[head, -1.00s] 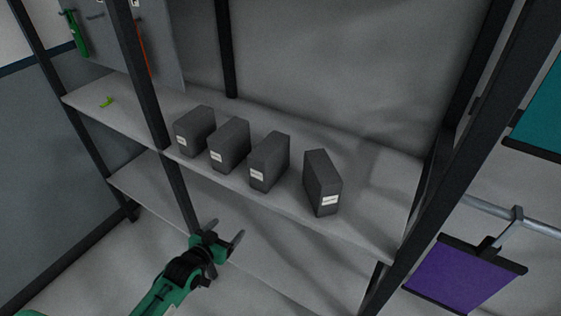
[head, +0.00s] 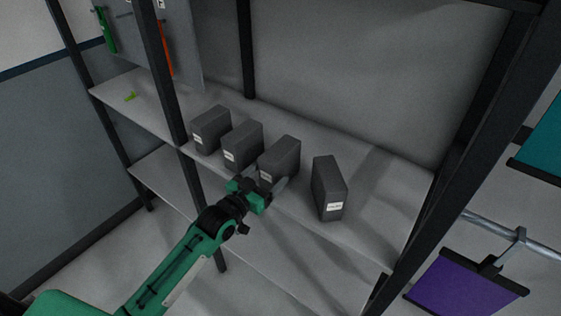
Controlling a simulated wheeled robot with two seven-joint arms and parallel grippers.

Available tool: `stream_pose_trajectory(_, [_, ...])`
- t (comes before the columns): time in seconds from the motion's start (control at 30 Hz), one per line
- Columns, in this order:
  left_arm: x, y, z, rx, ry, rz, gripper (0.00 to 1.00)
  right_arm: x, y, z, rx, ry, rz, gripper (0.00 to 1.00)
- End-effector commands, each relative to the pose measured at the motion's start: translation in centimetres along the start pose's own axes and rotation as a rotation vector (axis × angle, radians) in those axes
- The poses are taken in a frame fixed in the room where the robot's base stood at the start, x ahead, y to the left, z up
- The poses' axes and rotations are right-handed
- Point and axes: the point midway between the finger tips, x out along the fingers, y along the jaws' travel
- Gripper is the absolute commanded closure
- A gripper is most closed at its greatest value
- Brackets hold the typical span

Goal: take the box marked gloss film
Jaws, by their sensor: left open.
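Several dark grey boxes with small white labels stand upright in a row on the shelf (head: 385,222). They are the far left box (head: 210,128), the second box (head: 243,143), the third box (head: 281,155) and the far right box (head: 328,187), which stands apart. The label print is too small to read, so I cannot tell which is marked gloss film. My left gripper (head: 272,180) is open, in front of the third box, and hides part of its front and label. I cannot tell whether it touches the box. My right gripper is not in view.
Dark rack posts (head: 160,75) stand left and right of the boxes. A lower shelf (head: 160,172) lies beneath. A small green item (head: 130,96) lies at the shelf's left end. A purple panel (head: 465,287) hangs at the lower right.

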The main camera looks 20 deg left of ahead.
Motion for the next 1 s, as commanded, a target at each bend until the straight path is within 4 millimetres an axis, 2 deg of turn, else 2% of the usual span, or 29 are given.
stream_pose_trajectory(0.17, [0.9,0.0,-0.1,0.0,-0.001,0.0,0.24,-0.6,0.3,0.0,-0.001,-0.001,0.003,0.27])
stream_pose_trajectory(0.4, [3.8,-0.3,-0.2,0.001,-0.001,0.0,0.24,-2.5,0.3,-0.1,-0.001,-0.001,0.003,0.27])
stream_pose_trajectory(0.53, [5.2,-0.3,0.0,0.0,-0.001,0.0,0.24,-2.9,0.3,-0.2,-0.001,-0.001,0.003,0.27])
stream_pose_trajectory(0.87, [5.7,-0.3,0.3,0.001,-0.001,0.0,0.24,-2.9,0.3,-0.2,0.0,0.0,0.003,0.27])
stream_pose_trajectory(1.0, [5.6,-0.3,0.2,0.001,-0.001,0.0,0.51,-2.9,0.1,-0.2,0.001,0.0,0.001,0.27])
